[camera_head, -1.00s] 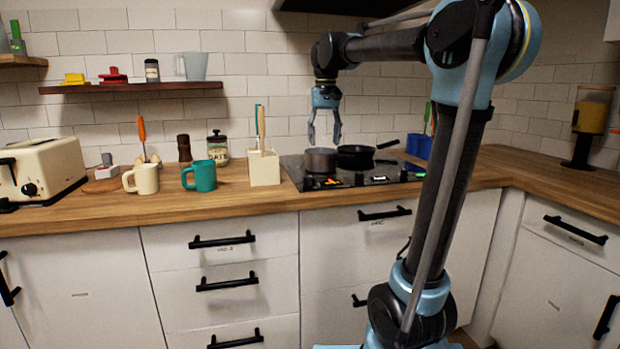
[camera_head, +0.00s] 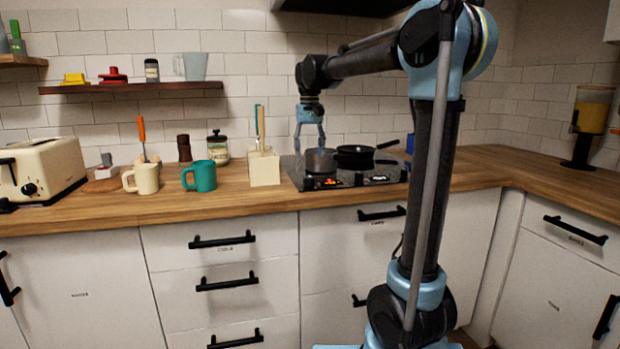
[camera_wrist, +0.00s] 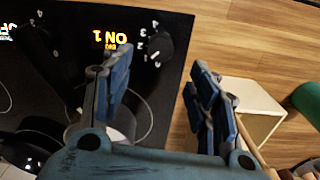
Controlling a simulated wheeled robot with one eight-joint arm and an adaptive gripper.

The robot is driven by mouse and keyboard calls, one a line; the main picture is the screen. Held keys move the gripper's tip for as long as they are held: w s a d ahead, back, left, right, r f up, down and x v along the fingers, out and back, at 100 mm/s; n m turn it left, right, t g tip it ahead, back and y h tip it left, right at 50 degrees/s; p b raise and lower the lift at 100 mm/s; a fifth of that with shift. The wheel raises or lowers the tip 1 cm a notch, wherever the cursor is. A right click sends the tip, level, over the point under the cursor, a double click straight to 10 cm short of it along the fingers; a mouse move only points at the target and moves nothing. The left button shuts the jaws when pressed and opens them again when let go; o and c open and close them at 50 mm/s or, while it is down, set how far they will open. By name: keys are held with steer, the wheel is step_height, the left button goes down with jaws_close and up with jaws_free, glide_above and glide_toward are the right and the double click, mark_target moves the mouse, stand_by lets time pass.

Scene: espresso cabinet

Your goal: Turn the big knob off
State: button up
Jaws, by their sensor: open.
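In the wrist view a round black knob (camera_wrist: 158,44) with a number scale sits beside an orange display (camera_wrist: 110,40) reading "ON 1", upside down. A second black knob (camera_wrist: 36,36) is at the left, near a white display that seems to read "OFF". The small label under "ON 1" is hard to read. My gripper (camera_head: 310,150) points down, open and empty, above the cooktop's left part; in the wrist view its fingers (camera_wrist: 160,88) are apart from the knobs.
A grey pot (camera_head: 321,161) and a black pan (camera_head: 356,152) stand on the cooktop, close to my gripper. A cream utensil holder (camera_head: 264,170) stands just left of it. A teal mug (camera_head: 202,177) and a cream mug (camera_head: 146,180) are further left.

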mark_target(309, 177)
step_height(309, 177, down, 9)
steer(key=shift+f, duration=0.1)
stand_by(0.3)
steer(key=shift+c, duration=0.3)
steer(key=c, duration=1)
